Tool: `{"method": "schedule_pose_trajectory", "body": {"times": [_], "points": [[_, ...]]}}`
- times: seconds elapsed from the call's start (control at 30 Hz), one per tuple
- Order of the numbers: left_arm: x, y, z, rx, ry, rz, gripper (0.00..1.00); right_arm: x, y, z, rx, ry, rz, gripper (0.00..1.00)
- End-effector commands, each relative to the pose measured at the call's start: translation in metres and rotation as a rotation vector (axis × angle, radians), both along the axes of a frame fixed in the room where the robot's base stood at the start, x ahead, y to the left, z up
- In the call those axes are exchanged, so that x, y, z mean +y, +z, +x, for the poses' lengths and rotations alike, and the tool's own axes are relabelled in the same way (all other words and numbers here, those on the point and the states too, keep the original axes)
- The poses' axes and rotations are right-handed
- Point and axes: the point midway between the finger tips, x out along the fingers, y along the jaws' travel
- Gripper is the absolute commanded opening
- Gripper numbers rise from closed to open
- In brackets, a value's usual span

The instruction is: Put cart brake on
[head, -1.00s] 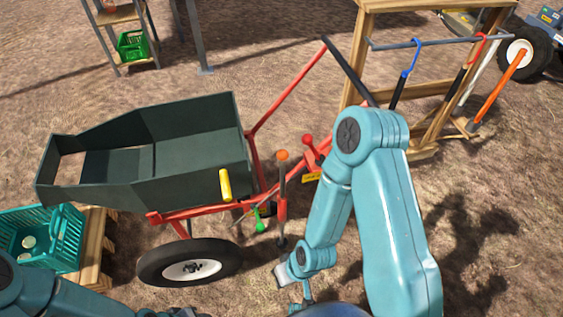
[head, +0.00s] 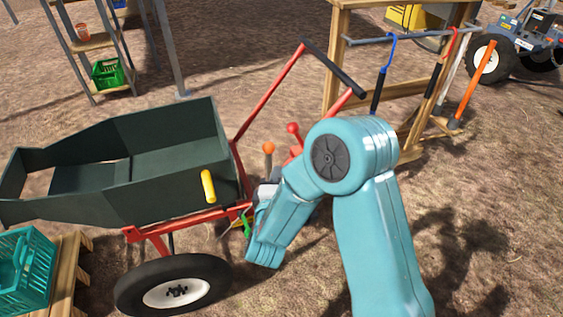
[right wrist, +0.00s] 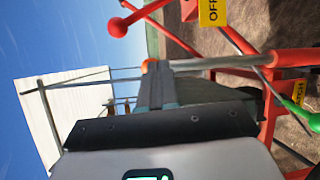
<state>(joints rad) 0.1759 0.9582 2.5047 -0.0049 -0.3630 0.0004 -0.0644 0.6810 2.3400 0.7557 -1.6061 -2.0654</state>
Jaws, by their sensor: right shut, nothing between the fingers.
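The cart (head: 170,140) has a dark green tub, a red frame and a black wheel (head: 175,290). An orange-knobbed lever (head: 268,147) and a red-knobbed lever (head: 293,128) stand beside its frame. The red knob (right wrist: 117,27) also shows in the right wrist view, near a yellow "OFF" label (right wrist: 212,10). My right gripper (head: 266,190) is shut and empty, close to the orange-knobbed lever. In the right wrist view the orange knob (right wrist: 150,65) is just past the fingers; contact is unclear. My left gripper is out of view.
A green handle (head: 247,226) hangs low on the cart; its label is partly hidden. A yellow handle (head: 208,186) is on the tub side. A teal crate (head: 38,270) sits at left, and a wooden tool rack (head: 335,60) stands behind. Open ground lies at right.

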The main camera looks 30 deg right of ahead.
Motion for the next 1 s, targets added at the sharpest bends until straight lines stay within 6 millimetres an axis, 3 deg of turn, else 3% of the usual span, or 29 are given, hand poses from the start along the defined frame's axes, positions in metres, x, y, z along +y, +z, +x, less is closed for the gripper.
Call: {"method": "schedule_pose_trajectory", "body": {"times": [0.03,0.2,0.3,0.77,1.0], "points": [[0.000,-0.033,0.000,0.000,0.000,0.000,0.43,0.001,-0.005,0.000,-0.032,-0.033,-0.075,0.00],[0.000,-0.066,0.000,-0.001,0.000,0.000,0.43,0.010,0.018,-0.008,-0.093,-0.105,-0.193,0.00],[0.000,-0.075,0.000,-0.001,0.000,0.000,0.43,0.016,0.024,-0.010,-0.119,-0.115,-0.204,0.00],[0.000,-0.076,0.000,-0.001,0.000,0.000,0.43,0.020,0.030,-0.011,-0.134,-0.116,-0.205,0.00],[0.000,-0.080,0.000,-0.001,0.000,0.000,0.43,-0.002,0.033,0.007,-0.135,-0.121,-0.204,0.00]]}}
